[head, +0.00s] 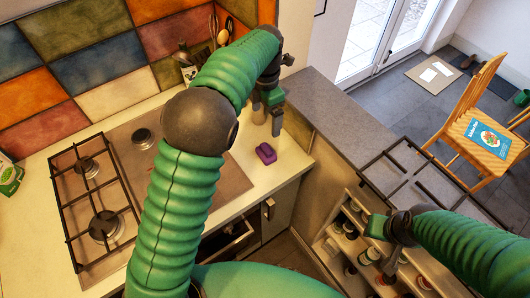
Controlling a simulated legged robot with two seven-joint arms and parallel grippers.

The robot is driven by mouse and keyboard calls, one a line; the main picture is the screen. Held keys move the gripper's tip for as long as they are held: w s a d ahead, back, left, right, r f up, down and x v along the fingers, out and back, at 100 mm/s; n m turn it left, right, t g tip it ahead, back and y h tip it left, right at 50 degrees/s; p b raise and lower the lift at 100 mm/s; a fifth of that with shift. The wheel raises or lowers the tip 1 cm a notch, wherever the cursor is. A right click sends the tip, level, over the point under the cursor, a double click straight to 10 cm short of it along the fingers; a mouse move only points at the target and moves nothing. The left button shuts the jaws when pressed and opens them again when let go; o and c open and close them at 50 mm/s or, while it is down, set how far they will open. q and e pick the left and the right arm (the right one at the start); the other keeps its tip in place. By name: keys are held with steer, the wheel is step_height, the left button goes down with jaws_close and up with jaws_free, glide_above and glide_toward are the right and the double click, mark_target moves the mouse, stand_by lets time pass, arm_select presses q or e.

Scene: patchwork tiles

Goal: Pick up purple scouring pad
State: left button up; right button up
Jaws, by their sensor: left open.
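The purple scouring pad (265,153) lies on the pale countertop, near its front edge and to the right of the hob. My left gripper (271,118) is open and empty, pointing down above the counter just beyond the pad. It is apart from the pad, and the pad is in full view. My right gripper (382,246) is at the lower right over an open shelf unit; its fingers are too unclear to tell whether they are open or shut.
The gas hob (103,225) with black grates fills the left of the counter. Utensils (214,30) stand by the tiled wall. A grey worktop (335,110) lies to the right. Bottles and jars (368,257) fill the shelves below. A wooden chair (484,130) is farther right.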

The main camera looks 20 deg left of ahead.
arm_select(q)
glide_toward(267, 148)
steer(key=f, duration=0.4)
steer(key=a+f+p, duration=0.1)
steer(key=f, duration=0.1)
steer(key=shift+w+f, duration=0.1)
steer(key=shift+w, duration=0.3)
steer(key=shift+s+f, duration=0.1)
steer(key=shift+f, duration=0.3)
steer(key=f, duration=0.1)
steer(key=f+p, duration=0.1)
steer(key=d+f, duration=0.1)
steer(key=shift+s+f+p, duration=0.3)
steer(key=shift+s+f, duration=0.05)
steer(key=shift+f, duration=0.05)
steer(key=shift+w+d+f, duration=0.1)
steer(key=shift+f, duration=0.25)
steer(key=shift+a, duration=0.3)
steer(key=c, duration=0.5)
steer(key=shift+a, duration=0.1)
steer(key=c, duration=0.9)
steer(key=shift+d, duration=0.25)
steer(key=shift+c, duration=0.2)
arm_select(e)
steer(key=shift+d+r, duration=0.2)
steer(key=shift+r, duration=0.45)
steer(key=shift+d+r, duration=0.2)
steer(key=shift+r, duration=0.4)
